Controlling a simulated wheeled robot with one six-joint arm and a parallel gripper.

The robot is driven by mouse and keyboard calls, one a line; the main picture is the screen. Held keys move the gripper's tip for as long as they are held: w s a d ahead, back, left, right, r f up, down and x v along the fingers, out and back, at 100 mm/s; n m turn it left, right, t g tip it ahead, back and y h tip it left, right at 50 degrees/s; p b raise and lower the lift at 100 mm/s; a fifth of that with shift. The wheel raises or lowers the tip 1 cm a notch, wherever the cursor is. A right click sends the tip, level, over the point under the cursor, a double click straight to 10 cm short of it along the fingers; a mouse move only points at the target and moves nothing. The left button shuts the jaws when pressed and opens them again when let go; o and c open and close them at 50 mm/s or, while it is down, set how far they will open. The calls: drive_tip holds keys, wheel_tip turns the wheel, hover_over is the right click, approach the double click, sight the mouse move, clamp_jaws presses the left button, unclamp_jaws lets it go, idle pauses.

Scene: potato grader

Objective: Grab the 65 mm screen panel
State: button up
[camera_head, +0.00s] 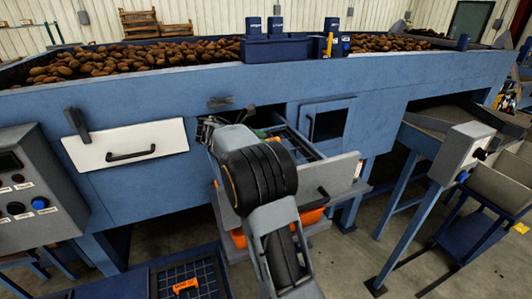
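A dark blue screen panel (205,272) with a grid and an orange piece (186,286) lies low at the bottom left. I cannot read any size on it, so I cannot tell whether it is the 65 mm one. My gripper (207,130) is at the front of the blue grader, left of an open slot, well above and apart from that panel. Its fingers are small and partly hidden by my wrist, so their opening does not show. A grey-fronted drawer (338,179) with a black handle stands pulled out, partly behind my arm.
The blue grader (240,80) carries many potatoes. A white panel with a handle (125,145) is on its left front. A control box (35,185) stands at far left and another grey box (463,155) at right. Orange objects (310,216) sit below the drawer. Floor shows at lower right.

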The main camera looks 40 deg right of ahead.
drive_tip(key=shift+d+f, duration=0.15)
drive_tip(key=shift+d, duration=0.1)
clamp_jaws()
idle(0.4)
idle(0.4)
